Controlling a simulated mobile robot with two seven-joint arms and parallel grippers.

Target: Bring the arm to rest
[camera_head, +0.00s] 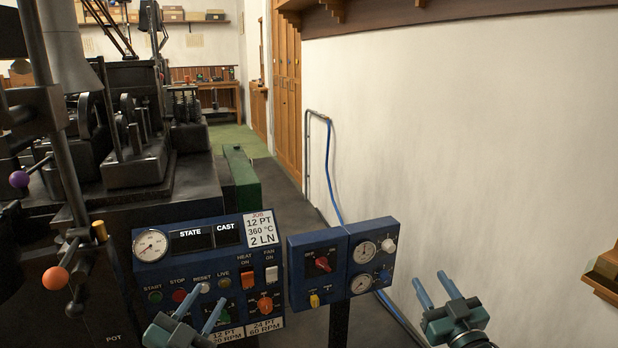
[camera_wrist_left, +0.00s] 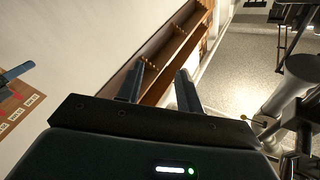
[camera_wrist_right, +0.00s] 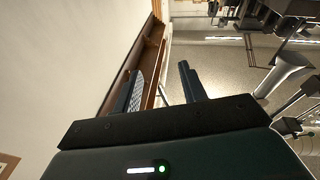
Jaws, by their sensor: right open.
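My left gripper (camera_head: 208,295) is at the bottom of the head view, in front of the lower part of the blue control panel (camera_head: 180,268). Its two blue-grey fingers stand apart with nothing between them; they also show apart and empty in the left wrist view (camera_wrist_left: 158,76). My right gripper (camera_head: 428,277) is at the lower right of the head view, in front of the white wall and right of the panels. Its fingers are apart and empty, as in the right wrist view (camera_wrist_right: 160,70). Neither gripper visibly touches anything.
A smaller blue box with a red switch and gauges (camera_head: 320,265) stands right of the control panel. The dark casting machine (camera_head: 110,230) fills the left, with orange and purple knobs on levers. A wooden shelf (camera_head: 605,278) juts from the right wall. A blue hose runs down the wall.

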